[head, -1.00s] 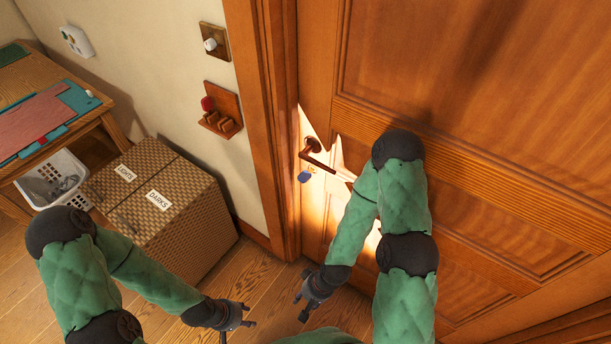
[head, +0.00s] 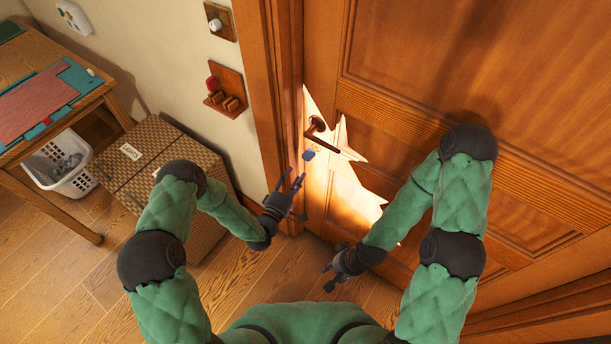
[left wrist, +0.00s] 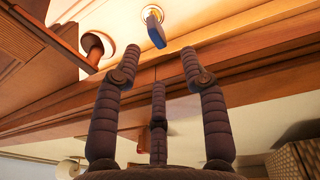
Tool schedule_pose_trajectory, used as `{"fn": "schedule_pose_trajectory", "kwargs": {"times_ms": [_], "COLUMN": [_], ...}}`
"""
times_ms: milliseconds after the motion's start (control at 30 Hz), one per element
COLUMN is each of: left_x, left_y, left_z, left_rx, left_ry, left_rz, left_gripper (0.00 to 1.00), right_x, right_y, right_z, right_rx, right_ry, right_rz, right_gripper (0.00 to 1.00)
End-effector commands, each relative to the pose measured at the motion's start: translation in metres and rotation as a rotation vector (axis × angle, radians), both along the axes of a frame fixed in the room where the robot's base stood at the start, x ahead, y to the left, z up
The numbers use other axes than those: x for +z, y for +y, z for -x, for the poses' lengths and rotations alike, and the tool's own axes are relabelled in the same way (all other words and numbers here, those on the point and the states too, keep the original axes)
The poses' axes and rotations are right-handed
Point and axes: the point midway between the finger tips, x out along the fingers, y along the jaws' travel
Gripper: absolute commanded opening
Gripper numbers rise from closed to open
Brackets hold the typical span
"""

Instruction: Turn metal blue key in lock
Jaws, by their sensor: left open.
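The blue key (head: 308,154) sits in the lock (head: 315,148) on the wooden door (head: 420,90), just below the bronze door handle (head: 318,128). In the left wrist view the blue key (left wrist: 156,34) stands out from the round lock plate (left wrist: 152,13), beyond my fingertips. My left gripper (head: 292,182) is open and empty, below and left of the key and apart from it. Its spread fingers (left wrist: 160,65) point toward the key in the wrist view. My right gripper (head: 333,274) is empty, low in front of the door; its jaw opening is hard to judge.
The door frame (head: 262,100) stands left of the lock. A wicker hamper (head: 140,165), a white basket (head: 75,180) and a wooden table (head: 95,100) are at the left. A wooden wall rack (head: 228,88) hangs left of the frame.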

Motion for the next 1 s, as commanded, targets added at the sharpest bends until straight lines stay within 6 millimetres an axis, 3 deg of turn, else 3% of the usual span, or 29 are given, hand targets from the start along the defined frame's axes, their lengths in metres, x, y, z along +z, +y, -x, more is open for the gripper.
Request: {"fn": "schedule_pose_trajectory", "kwargs": {"times_ms": [267,1000], "left_x": [0.004,0.008], "left_y": [-0.006,-0.036], "left_z": [-0.01,-0.065], "left_rx": [-0.004,-0.003], "left_ry": [-0.012,-0.012], "left_rz": [0.019,0.016], "left_gripper": [0.43,0.43], "right_x": [-0.001,-0.013], "right_y": [0.0,0.0], "right_z": [0.0,0.0], "right_rx": [0.0,0.0], "right_ry": [0.0,0.0], "right_rz": [0.0,0.0], "right_gripper": [0.4,0.4]}}
